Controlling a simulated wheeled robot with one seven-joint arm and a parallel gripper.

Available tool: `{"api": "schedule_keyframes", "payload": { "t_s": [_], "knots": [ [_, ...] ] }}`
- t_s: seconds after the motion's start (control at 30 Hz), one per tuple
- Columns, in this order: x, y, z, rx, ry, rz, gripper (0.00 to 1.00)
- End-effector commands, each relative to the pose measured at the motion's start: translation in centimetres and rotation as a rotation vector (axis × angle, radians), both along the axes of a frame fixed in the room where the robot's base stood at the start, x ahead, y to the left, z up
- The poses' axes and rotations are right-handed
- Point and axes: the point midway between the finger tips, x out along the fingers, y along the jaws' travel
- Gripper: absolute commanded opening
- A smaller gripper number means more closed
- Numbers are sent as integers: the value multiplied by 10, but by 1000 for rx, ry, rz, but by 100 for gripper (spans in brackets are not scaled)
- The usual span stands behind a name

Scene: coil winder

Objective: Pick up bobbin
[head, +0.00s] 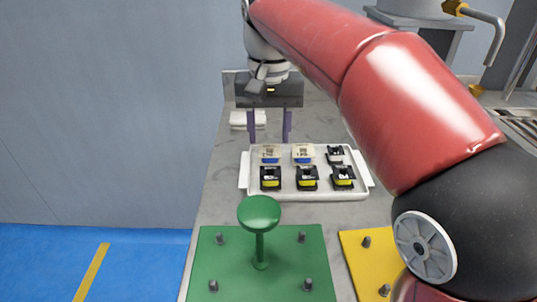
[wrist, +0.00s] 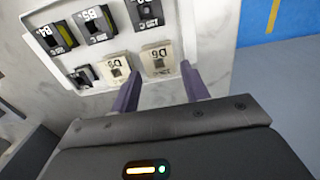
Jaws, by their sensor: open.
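A white tray (head: 244,172) holds two rows of bobbins. The back row has two cream bobbins with blue, one at left (head: 269,156) and one in the middle (head: 303,154), and a black bobbin (head: 335,155) at right. The front row has black-and-yellow bobbins (head: 270,179). My gripper (head: 269,138) is open and empty, pointing down at the tray's back left. In the wrist view my gripper (wrist: 162,90) has its fingers just short of the back-left cream bobbin (wrist: 158,62). The middle cream bobbin (wrist: 116,68) is beside it. Which bobbin is meant cannot be told.
A green plate (head: 215,262) with a green mushroom-shaped post (head: 259,214) and bolts stands in front of the tray. A yellow plate (head: 360,262) is at its right. A small white block (head: 248,119) lies behind the tray. My red arm hides part of the right side.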

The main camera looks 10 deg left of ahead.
Motion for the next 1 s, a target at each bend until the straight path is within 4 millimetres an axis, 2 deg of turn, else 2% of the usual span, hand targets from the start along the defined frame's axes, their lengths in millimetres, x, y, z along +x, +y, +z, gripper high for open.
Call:
{"api": "schedule_keyframes", "payload": {
  "t_s": [0.1, 0.2, 0.33, 0.53, 0.77, 1.0],
  "knots": [
    [-1, -1, -22, -1, 2, 0, 45],
    [-1, -1, -34, -1, 2, 1, 45],
    [0, -1, -41, 0, 0, 0, 45],
    [0, -1, -41, 0, 0, 0, 45],
    [0, -1, -40, 0, 0, 0, 17],
    [0, -1, -38, 0, -1, 0, 17]
  ]
}}
